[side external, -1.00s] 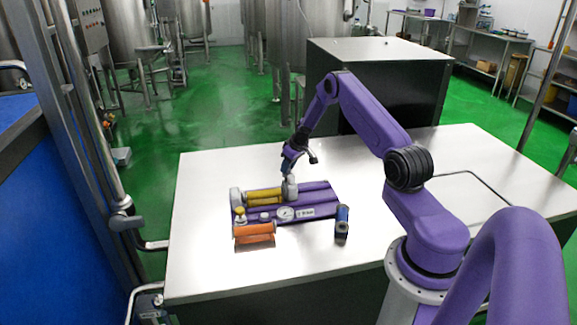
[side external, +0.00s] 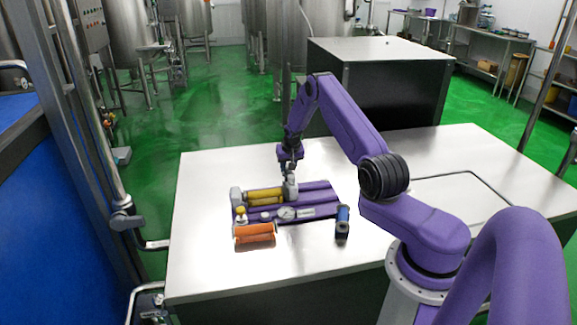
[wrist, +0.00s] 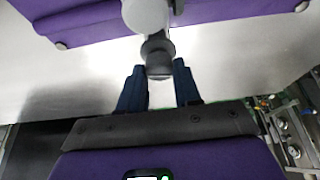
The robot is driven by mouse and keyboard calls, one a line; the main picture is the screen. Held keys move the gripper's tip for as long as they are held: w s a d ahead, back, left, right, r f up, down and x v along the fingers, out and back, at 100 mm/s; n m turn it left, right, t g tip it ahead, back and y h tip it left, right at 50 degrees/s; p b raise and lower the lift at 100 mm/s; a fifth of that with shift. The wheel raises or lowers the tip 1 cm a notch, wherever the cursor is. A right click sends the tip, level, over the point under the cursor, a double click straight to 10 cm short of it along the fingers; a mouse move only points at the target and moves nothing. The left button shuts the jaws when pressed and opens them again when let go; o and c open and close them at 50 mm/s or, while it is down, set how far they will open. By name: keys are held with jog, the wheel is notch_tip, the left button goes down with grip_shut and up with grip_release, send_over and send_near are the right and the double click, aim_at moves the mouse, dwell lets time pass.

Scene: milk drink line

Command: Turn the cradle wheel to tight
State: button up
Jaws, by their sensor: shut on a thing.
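The purple cradle (side external: 318,190) lies on the white table, with a yellow cylinder (side external: 265,193) held between grey end blocks. My gripper (side external: 290,172) is above the cradle's right grey block (side external: 291,188), pointing down. In the wrist view, the blue fingers (wrist: 159,84) are shut on a dark grey knob, which I take for the cradle wheel (wrist: 158,62); it projects from a rounded grey part (wrist: 147,14). The wheel is too small in the side view to read its turn, and no tight mark is readable.
An orange roller (side external: 255,232) lies in front of the cradle. A round gauge (side external: 286,213) sits at the cradle's front. A small dark and blue piece (side external: 342,225) stands at its right. The table (side external: 225,275) is clear in front and to the right.

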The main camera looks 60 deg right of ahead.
jog(key=m, duration=0.1)
jog(key=m+g, duration=0.1)
jog(key=m, duration=0.1)
jog(key=shift+w+a+m+h, duration=0.1)
jog(key=shift+a+m+h, duration=0.05)
jog(key=shift+m+h, duration=0.2)
jog(key=m+g, duration=0.1)
jog(key=m, duration=0.2)
jog(key=shift+w+m+g+h, duration=0.1)
jog(key=shift+m+g+h, duration=0.15)
jog(key=shift+m+g, duration=0.15)
jog(key=m, duration=0.2)
jog(key=m+g, duration=0.1)
jog(key=m, duration=0.1)
jog(key=shift+w+g, duration=0.1)
jog(key=shift+g, duration=0.2)
jog(key=shift+m+g, duration=0.6)
jog(key=shift+m, duration=1.15)
jog(key=shift+w, duration=0.1)
jog(key=o, duration=1.1)
jog(key=shift+c, duration=0.2)
